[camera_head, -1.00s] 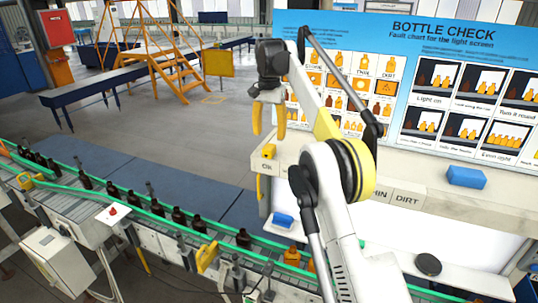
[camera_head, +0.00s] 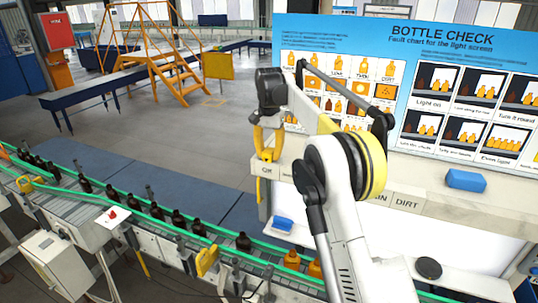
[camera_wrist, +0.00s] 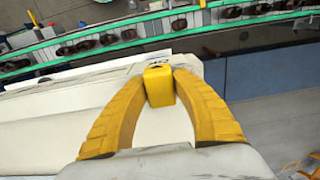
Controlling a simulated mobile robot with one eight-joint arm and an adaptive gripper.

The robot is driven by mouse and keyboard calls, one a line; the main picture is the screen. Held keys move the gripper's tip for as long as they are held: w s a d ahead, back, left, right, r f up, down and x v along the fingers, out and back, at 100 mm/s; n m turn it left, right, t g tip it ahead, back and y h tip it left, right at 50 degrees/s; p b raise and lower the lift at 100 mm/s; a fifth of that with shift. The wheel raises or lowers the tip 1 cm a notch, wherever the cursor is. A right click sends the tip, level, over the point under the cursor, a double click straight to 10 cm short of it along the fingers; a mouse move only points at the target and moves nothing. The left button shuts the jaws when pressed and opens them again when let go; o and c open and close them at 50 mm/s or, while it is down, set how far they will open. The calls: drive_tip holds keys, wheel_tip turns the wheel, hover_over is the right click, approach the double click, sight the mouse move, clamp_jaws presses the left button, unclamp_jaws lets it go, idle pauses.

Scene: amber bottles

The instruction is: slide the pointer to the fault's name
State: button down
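The pointer (camera_head: 267,154) is a small yellow block with a dark mark on its top. It sits at the left end of the pale ledge (camera_head: 455,211), above the OK label (camera_head: 265,170). My gripper (camera_head: 267,152) has its yellow fingers down around it. In the wrist view, the fingertips (camera_wrist: 160,78) press against both sides of the pointer (camera_wrist: 159,86). Along the ledge's front, the DIRT label (camera_head: 407,203) shows at the right. The Bottle Check chart (camera_head: 440,50) stands behind, partly covered by my arm.
A blue block (camera_head: 466,180) lies on the ledge at the right. Below, the green-railed conveyor (camera_head: 135,212) carries several dark bottles and amber bottles (camera_head: 292,259) near my arm. Another blue block (camera_head: 282,224) and a black disc (camera_head: 428,267) lie lower down.

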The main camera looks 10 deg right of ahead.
drive_tip(key=s+d+b, duration=0.2)
drive_tip(key=s+d, duration=0.3)
drive_tip(key=d, duration=0.2)
drive_tip(key=s+d+b, duration=0.2)
drive_tip(key=s+d, duration=0.3)
drive_tip(key=d, duration=0.2)
drive_tip(key=s+d+b, duration=0.3)
drive_tip(key=s+d, duration=0.3)
drive_tip(key=d, duration=0.2)
drive_tip(key=shift+a, duration=0.1)
drive_tip(key=c, duration=1)
unclamp_jaws()
drive_tip(key=shift+w+f, duration=0.1)
wheel_tip(320, 180, up, 12)
drive_tip(key=shift+r, duration=0.1)
